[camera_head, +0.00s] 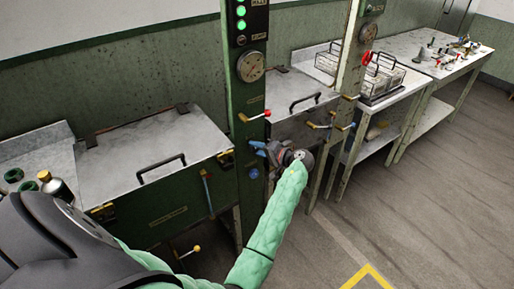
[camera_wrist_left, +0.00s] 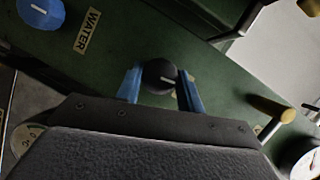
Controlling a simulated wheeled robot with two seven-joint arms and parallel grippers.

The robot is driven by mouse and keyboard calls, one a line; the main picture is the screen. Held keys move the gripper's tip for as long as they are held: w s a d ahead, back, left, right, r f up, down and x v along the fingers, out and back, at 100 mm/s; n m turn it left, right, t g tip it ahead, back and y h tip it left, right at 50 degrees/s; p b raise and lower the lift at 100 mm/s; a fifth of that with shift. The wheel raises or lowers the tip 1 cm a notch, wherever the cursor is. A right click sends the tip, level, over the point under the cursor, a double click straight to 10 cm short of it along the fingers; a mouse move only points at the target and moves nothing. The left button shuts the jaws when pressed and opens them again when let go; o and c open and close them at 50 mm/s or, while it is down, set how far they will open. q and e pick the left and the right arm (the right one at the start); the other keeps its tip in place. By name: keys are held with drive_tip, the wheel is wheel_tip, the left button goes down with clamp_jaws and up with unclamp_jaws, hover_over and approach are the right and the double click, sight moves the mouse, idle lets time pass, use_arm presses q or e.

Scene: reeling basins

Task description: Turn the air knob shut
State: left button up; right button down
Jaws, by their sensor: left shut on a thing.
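A round black knob (camera_wrist_left: 158,76) with a white pointer line sits on the green post in the left wrist view. Its pointer line lies roughly sideways in that view, toward the right. My left gripper (camera_head: 260,147) is at the post's front face, and its two blue fingers are closed on both sides of the black knob. In the head view the gripper hides this knob. No label for it can be read. A blue knob (camera_wrist_left: 41,11) with a WATER label (camera_wrist_left: 87,31) is on the same face; it shows below my gripper in the head view (camera_head: 254,173). My right gripper is not in view.
Floor at lower right is mostly clear.

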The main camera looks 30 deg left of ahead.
use_arm(q)
drive_tip(key=shift+m+y, duration=0.4)
drive_tip(key=shift+m, duration=0.3)
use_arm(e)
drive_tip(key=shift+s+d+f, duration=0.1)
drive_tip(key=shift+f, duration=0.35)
use_arm(q)
drive_tip(key=shift+f, duration=0.1)
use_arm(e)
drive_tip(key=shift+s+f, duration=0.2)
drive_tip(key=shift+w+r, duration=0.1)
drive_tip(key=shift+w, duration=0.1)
use_arm(q)
drive_tip(key=o, duration=1)
drive_tip(key=shift+w+d, duration=0.1)
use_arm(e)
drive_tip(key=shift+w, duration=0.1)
